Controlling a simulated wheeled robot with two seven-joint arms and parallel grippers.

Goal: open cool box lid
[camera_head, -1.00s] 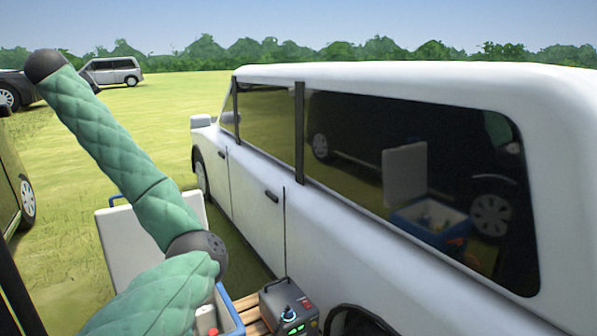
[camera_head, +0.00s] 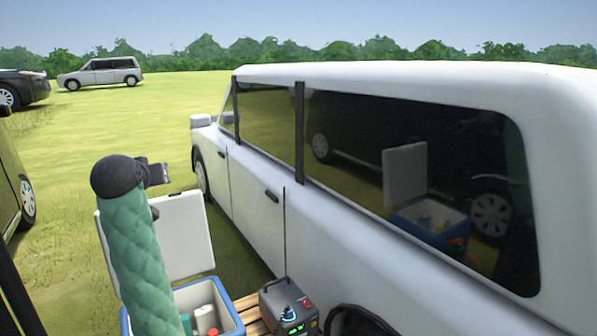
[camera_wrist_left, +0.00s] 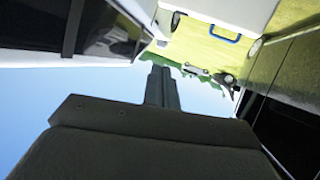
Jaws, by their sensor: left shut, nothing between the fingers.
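The cool box (camera_head: 232,322) is blue with a white inside and stands at the bottom of the head view. Its white lid (camera_head: 185,235) is raised and stands upright behind the box, partly hidden by my left arm. Several items, some red and white, lie in the open box. My left gripper (camera_head: 160,173) is raised at the level of the lid's top edge. In the left wrist view, my left gripper (camera_wrist_left: 162,75) has its fingers together with nothing between them. A white panel with a blue handle (camera_wrist_left: 225,35) shows apart from it, probably the lid. My right gripper is not in view.
A white car (camera_head: 245,190) stands close on the right; its window mirrors the open box. A dark device with an antenna (camera_head: 288,305) sits on wooden slats beside the box. A dark vehicle (camera_head: 12,185) is at left. Open grass lies beyond.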

